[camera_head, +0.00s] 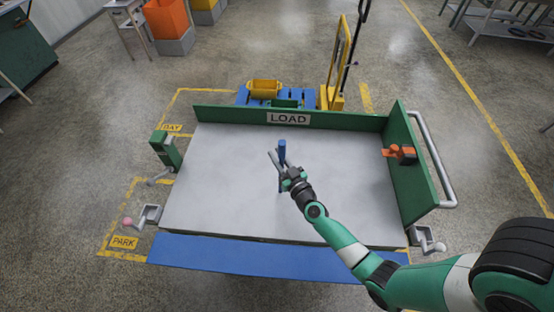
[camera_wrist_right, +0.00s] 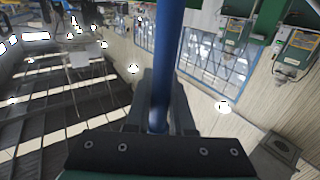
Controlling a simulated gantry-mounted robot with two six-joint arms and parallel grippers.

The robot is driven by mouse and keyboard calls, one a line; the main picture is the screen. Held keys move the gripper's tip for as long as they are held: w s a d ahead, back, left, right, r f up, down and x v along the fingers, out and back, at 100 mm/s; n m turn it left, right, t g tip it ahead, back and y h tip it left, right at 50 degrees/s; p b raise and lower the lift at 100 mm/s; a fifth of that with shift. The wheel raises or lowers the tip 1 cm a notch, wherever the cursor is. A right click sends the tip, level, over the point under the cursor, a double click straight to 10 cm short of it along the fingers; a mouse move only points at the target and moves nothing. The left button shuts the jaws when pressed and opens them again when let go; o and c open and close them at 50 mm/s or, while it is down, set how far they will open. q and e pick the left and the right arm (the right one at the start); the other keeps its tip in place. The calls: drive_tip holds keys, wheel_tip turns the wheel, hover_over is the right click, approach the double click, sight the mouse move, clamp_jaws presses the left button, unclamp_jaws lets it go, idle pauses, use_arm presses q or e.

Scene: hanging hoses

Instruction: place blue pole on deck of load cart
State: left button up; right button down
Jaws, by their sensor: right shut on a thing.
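The blue pole (camera_head: 282,152) is upright over the middle of the load cart's deck. My right gripper (camera_head: 280,168) is shut on it, with part of the pole showing above and below the fingers. In the right wrist view the blue pole (camera_wrist_right: 168,60) runs up from between the fingers (camera_wrist_right: 158,115). The load cart's grey deck (camera_head: 220,190) lies below, with a green back wall carrying a LOAD sign (camera_head: 288,118). I cannot tell whether the pole's lower end touches the deck. My left gripper is not in view.
A green side panel (camera_head: 408,165) with an orange clamp (camera_head: 400,153) and a grey handle bounds the deck on the right. A green post (camera_head: 166,150) stands at the left edge. A blue ramp (camera_head: 270,258) lies in front. The deck around the pole is clear.

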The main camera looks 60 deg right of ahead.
drive_tip(key=shift+f, duration=0.1)
drive_tip(key=c, duration=0.8)
unclamp_jaws()
drive_tip(key=p+v, duration=0.1)
drive_tip(key=v, duration=1.1)
drive_tip(key=shift+p, duration=0.35)
